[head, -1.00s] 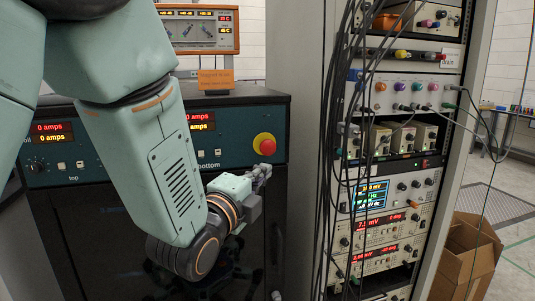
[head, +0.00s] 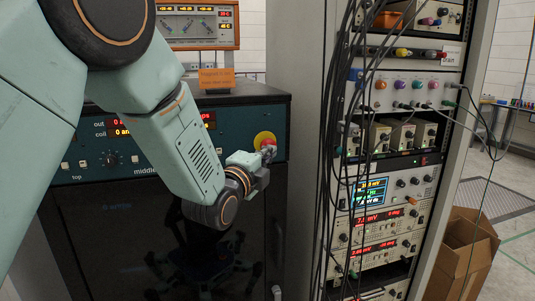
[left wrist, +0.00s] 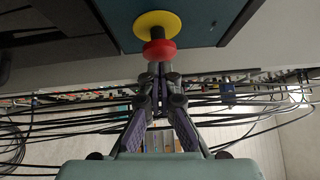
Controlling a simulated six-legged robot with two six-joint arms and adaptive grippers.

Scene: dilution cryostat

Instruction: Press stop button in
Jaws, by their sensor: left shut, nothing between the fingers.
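The stop button (head: 264,139) is a red cap on a round yellow plate, at the right end of the dark teal panel. In the left wrist view the red cap (left wrist: 159,50) stands out from its yellow plate (left wrist: 159,25). My left gripper (head: 268,152) is shut and empty, its fingertips right at the button and covering part of it in the head view. In the left wrist view the closed fingertips (left wrist: 157,68) meet the edge of the red cap. My right gripper is not in view.
The panel cabinet (head: 150,230) has red displays and knobs. An instrument rack (head: 400,150) with hanging black cables (head: 335,180) stands to the right of the button. A cardboard box (head: 465,250) is on the floor at right.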

